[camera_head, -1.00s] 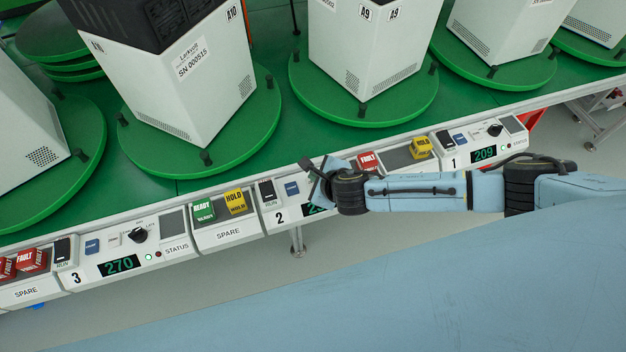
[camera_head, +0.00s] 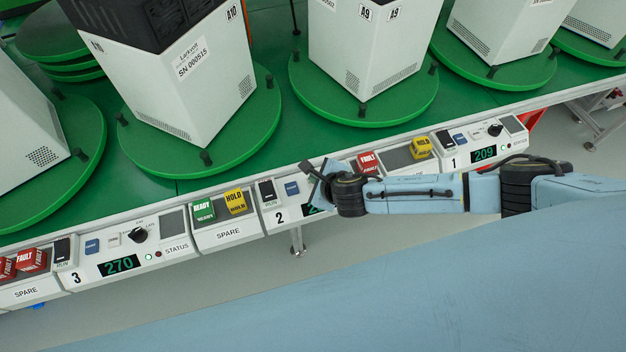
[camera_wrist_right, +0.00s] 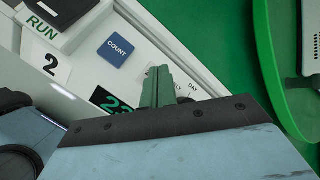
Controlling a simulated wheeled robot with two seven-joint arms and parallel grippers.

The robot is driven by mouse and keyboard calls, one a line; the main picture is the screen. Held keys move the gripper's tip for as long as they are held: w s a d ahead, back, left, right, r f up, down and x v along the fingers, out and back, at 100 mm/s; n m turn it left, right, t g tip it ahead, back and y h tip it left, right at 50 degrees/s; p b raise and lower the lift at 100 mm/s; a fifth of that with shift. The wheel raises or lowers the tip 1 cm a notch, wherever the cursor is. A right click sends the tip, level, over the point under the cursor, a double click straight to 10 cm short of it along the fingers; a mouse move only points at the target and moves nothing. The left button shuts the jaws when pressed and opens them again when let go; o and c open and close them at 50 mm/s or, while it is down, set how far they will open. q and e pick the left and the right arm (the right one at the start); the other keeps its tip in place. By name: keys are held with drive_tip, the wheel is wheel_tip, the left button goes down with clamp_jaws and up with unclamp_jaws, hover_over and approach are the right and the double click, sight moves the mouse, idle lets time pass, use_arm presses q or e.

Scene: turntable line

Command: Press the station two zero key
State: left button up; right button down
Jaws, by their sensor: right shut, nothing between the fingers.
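The station two panel (camera_wrist_right: 88,75) carries a black RUN switch (camera_head: 267,191), a blue COUNT key (camera_head: 291,188) and a green display, partly hidden. The COUNT key also shows in the wrist view (camera_wrist_right: 115,50). My right gripper (camera_head: 315,172) is shut and empty, over the panel just right of the COUNT key. In the wrist view its fingertips (camera_wrist_right: 157,74) are at a small pale key, almost fully covered, in the place where station three has its white key (camera_head: 114,239). I cannot tell whether they touch it. My left gripper is not in view.
A SPARE panel with green READY (camera_head: 203,210) and yellow HOLD (camera_head: 236,201) keys is to the left. A red FAULT key (camera_head: 367,162) lies beyond my right wrist. White machines on green turntables (camera_head: 365,110) stand behind the panels.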

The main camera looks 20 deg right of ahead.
drive_tip(key=shift+f, duration=0.4)
drive_tip(key=shift+r, duration=0.1)
idle(0.4)
drive_tip(key=shift+r+p, duration=0.8)
drive_tip(key=shift+p, duration=0.3)
wheel_tip(320, 180, up, 5)
drive_tip(key=p, duration=0.6)
idle(0.3)
